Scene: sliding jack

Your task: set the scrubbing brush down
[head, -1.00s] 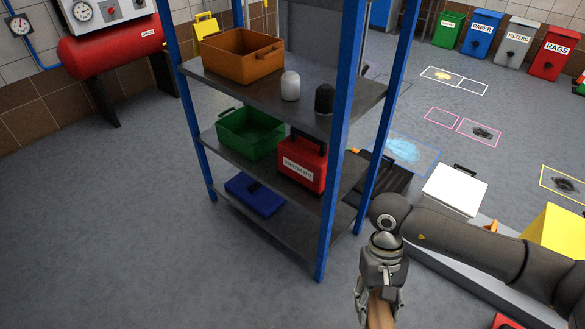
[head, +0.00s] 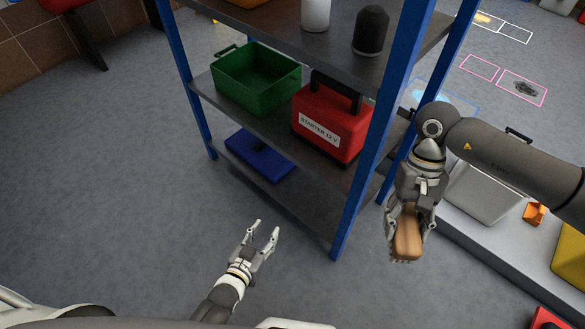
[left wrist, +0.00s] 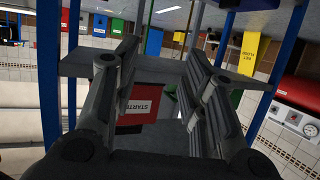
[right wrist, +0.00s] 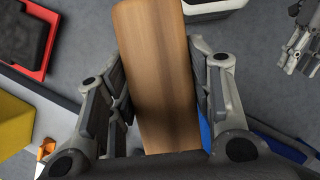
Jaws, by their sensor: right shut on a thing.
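The scrubbing brush (head: 407,235) shows as a brown wooden block in my right gripper (head: 408,222), held in the air to the right of the blue shelf post. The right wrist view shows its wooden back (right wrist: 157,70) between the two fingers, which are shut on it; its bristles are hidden. My left gripper (head: 265,235) is open and empty, low in front of the shelf. In the left wrist view the left fingers (left wrist: 160,85) stand apart with nothing between them. The metal shelf rack (head: 285,185) has blue posts and grey boards.
On the rack are a green crate (head: 258,85), a red starter box (head: 330,125), a blue case (head: 258,157), a white container (head: 316,14) and a black one (head: 370,32). A white box (head: 485,190) stands at the right. Floor at left is clear.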

